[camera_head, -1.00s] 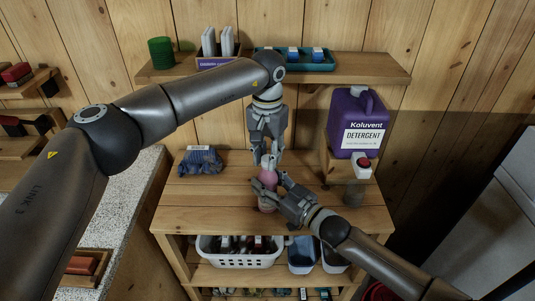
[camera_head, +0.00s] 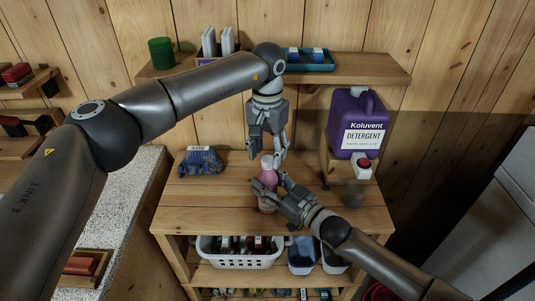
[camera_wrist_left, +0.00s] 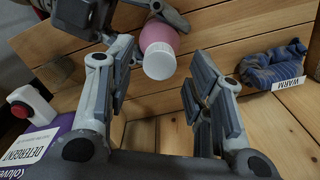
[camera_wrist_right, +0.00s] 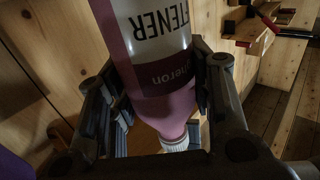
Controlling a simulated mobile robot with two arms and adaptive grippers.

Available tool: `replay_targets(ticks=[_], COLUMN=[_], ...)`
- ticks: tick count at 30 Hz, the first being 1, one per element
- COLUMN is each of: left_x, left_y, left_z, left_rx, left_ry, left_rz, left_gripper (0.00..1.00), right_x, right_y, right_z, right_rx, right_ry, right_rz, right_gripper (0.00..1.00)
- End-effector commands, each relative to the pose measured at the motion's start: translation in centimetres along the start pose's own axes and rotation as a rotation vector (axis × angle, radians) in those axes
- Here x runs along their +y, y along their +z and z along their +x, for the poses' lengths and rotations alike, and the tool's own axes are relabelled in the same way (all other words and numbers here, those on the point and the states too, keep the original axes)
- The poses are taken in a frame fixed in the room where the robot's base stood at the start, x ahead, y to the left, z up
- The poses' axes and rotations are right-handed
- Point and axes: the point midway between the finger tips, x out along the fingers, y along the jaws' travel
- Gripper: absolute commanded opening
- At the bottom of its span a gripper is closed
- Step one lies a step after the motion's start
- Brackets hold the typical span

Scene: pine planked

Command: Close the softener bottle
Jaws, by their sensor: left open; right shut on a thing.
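The pink softener bottle (camera_head: 269,178) stands upright on the wooden table, with a white cap (camera_head: 267,161) seated on its neck. My right gripper (camera_head: 279,191) is shut around the bottle's body. The right wrist view shows the bottle's label (camera_wrist_right: 158,45) between the fingers and the white cap (camera_wrist_right: 175,145) on it. My left gripper (camera_head: 267,150) is open just above the cap. In the left wrist view, the cap (camera_wrist_left: 160,63) lies beyond the open fingers (camera_wrist_left: 160,100), with nothing between them. I cannot tell how tightly the cap sits.
A purple detergent container (camera_head: 357,125) with a red-and-white tap (camera_head: 364,168) stands at the right. A blue knitted item (camera_head: 200,161) tagged WARM lies on the table at the left. An upper shelf (camera_head: 360,68) holds a green cup and trays. A white basket (camera_head: 240,258) sits below.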

Motion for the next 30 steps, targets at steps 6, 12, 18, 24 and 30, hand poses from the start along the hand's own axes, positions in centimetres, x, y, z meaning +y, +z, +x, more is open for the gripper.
replay_targets(ticks=[6, 12, 18, 24, 30], left_x=[0.0, 0.0, 0.0, 0.1, 0.1], left_y=[0.0, 0.0, 0.0, 0.0, 0.0], left_z=[-2.9, -3.1, -3.1, -3.3, -3.6], left_rx=[0.002, 0.000, 0.000, 0.000, 0.001], left_ry=[-0.001, -0.001, 0.000, 0.000, 0.001], left_rz=[0.000, 0.000, -0.018, -0.210, -0.549], left_gripper=[0.48, 0.48, 0.45, 0.45, 0.45], right_x=[0.0, 0.0, 0.0, 0.0, 0.0], right_y=[0.1, 0.1, 0.1, 0.1, 0.1], right_z=[0.0, 0.0, 0.0, 0.0, 0.0], right_rx=[-0.002, -0.002, -0.002, -0.002, -0.002], right_ry=[0.000, 0.000, 0.000, 0.000, 0.000], right_rz=[0.000, 0.000, 0.000, 0.000, 0.000], right_gripper=[0.00, 0.00, 0.00, 0.00, 0.00])
